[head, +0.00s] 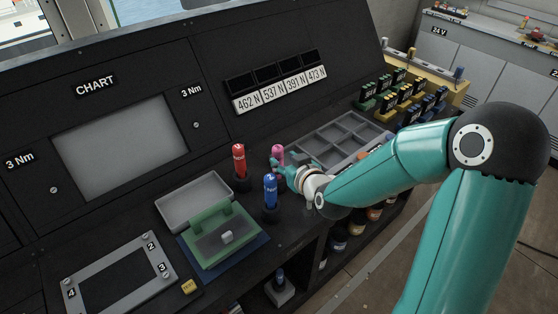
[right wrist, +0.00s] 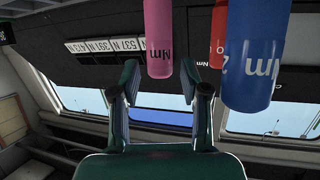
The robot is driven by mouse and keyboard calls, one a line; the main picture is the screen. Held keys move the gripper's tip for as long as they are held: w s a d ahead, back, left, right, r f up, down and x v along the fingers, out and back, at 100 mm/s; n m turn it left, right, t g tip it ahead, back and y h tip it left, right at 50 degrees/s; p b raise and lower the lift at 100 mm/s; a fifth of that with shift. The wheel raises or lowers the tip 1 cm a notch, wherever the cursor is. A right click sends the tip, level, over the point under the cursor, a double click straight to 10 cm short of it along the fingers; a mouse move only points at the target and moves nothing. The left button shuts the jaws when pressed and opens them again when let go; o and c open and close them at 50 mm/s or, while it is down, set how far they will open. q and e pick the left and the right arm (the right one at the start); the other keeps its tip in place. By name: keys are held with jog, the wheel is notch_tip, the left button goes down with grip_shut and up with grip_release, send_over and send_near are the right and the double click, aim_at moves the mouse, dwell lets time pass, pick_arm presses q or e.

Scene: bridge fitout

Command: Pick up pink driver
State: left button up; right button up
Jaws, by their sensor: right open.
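The pink driver (head: 278,152) stands upright on the dark console, just behind my right gripper in the head view. It is partly hidden there by the gripper. My right gripper (head: 278,164) is close beside it. In the right wrist view the pink driver (right wrist: 158,38) hangs in from the top edge, beyond and between the two open fingers (right wrist: 160,82). The fingers are apart, and nothing shows held between them. My left gripper does not show.
A blue driver (head: 270,190) and a red driver (head: 239,160) stand upright close by on the left. The blue driver (right wrist: 254,55) looms near the right finger in the wrist view. A grey compartment tray (head: 335,140) lies behind right. A green fixture (head: 220,235) sits at front left.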

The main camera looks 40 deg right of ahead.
jog(key=shift+p+x, duration=0.85)
jog(key=shift+x, duration=3.3)
grip_shut()
